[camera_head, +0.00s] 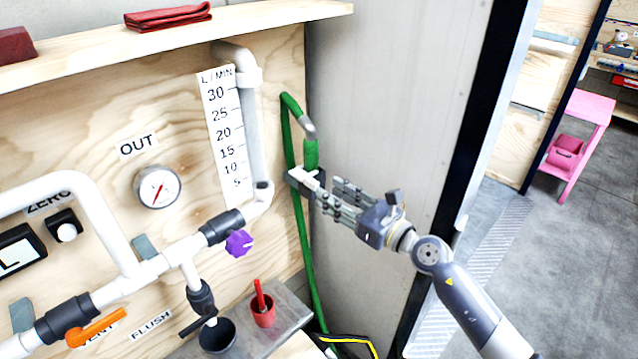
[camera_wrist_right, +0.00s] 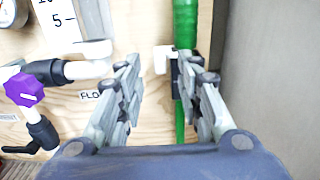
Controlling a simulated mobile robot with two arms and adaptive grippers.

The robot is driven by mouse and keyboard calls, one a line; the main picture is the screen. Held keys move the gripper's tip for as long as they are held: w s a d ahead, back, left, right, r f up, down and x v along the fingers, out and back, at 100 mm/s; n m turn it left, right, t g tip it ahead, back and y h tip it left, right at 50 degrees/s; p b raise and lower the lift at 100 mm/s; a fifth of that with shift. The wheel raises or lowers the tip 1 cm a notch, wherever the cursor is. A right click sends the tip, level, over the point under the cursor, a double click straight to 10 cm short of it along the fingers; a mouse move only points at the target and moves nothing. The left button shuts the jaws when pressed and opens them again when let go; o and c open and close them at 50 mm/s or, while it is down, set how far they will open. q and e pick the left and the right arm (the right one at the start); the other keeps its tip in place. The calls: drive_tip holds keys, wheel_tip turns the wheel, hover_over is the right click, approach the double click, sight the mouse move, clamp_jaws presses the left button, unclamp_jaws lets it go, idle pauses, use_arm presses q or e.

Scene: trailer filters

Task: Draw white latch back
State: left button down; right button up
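The white latch (camera_wrist_right: 162,58) is a small hooked piece on a dark holder beside the green hose (camera_wrist_right: 186,25) in the right wrist view. In the head view a small white bit of the latch (camera_head: 298,174) shows at the dark holder. My right gripper (camera_head: 330,193) is open and empty, just right of the holder. In the right wrist view its two fingers (camera_wrist_right: 164,78) stand apart, with the latch and hose ahead between them. I cannot tell whether a finger touches the holder. My left gripper is not in view.
White pipes carry a purple knob (camera_head: 239,243) and an orange handle (camera_head: 95,327) left of my right gripper. A red cup (camera_head: 263,313) stands on the low shelf. A grey wall (camera_head: 390,90) stands behind my right arm. A pink stool (camera_head: 580,135) is far right.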

sight(317, 185)
drive_tip(key=x, duration=0.5)
clamp_jaws()
